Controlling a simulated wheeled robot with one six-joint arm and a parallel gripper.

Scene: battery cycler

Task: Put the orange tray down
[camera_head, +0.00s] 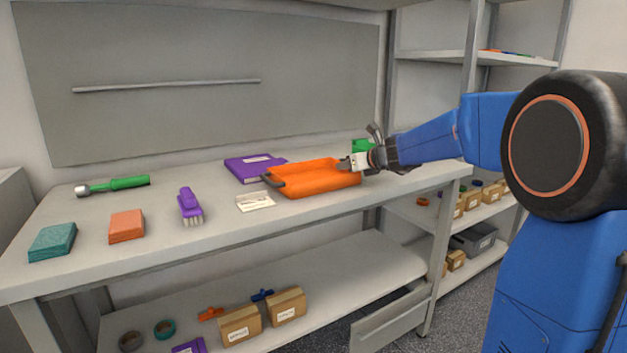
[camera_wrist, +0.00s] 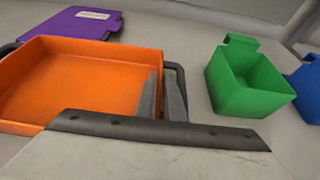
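The orange tray (camera_head: 312,187) is shallow, with dark handles at its ends. In the head view it looks level, at the right part of the workbench top. I cannot tell whether its underside touches the bench. My gripper (camera_head: 350,163) is at the tray's right end. In the wrist view the tray (camera_wrist: 75,85) fills the left side, and my two grey fingers (camera_wrist: 161,96) stand close together at its right wall and handle. They look shut on that edge. The exact contact is partly hidden.
A green bin (camera_wrist: 245,85) stands to the right. A purple brush (camera_head: 189,206) is farther left. Bare bench (camera_head: 222,228) shows in front.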

